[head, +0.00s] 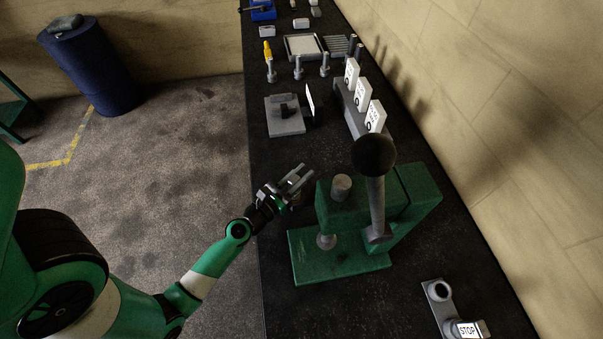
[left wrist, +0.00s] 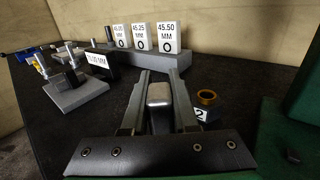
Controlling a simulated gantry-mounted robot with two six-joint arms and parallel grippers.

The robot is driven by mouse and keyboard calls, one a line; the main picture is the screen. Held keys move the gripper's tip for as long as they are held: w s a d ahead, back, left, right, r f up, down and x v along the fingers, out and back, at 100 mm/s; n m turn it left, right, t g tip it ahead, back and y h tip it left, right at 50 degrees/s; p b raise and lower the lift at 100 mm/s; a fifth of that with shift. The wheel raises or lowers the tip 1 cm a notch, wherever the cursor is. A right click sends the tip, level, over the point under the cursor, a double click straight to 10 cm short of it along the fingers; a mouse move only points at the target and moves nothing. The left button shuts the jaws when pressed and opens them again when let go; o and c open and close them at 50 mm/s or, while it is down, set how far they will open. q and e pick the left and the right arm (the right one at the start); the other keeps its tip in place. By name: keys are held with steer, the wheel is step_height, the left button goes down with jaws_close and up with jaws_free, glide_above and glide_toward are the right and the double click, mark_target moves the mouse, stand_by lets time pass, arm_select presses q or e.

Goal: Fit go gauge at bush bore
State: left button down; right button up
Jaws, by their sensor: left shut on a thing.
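My left gripper (head: 299,178) is at the left side of the green press, above the dark bench. In the left wrist view its fingers (left wrist: 160,82) are shut on a grey, rounded metal piece (left wrist: 160,95). I cannot tell for sure whether this piece is the go gauge. A brass-coloured ring (left wrist: 207,97), which looks like the bush, sits on a small block marked 2 (left wrist: 203,113), right of the fingers and apart from them. The ring's opening faces up. I cannot make out the ring in the head view. My right gripper is not in view.
The green press (head: 338,270) with its black ball lever (head: 373,153) stands close right of the gripper. White size cards (left wrist: 167,37) stand in a grey rack behind. A grey plate (head: 285,127) lies farther back. A STOP-labelled part (head: 440,303) is at the front right.

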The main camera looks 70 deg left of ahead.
arm_select(q)
steer(key=shift+f+b, duration=0.35)
steer(key=c, duration=0.6)
jaws_free()
steer(key=shift+s, duration=0.1)
steer(key=b+v, duration=0.4)
steer(key=v, duration=0.7)
steer(key=shift+s+d, duration=0.2)
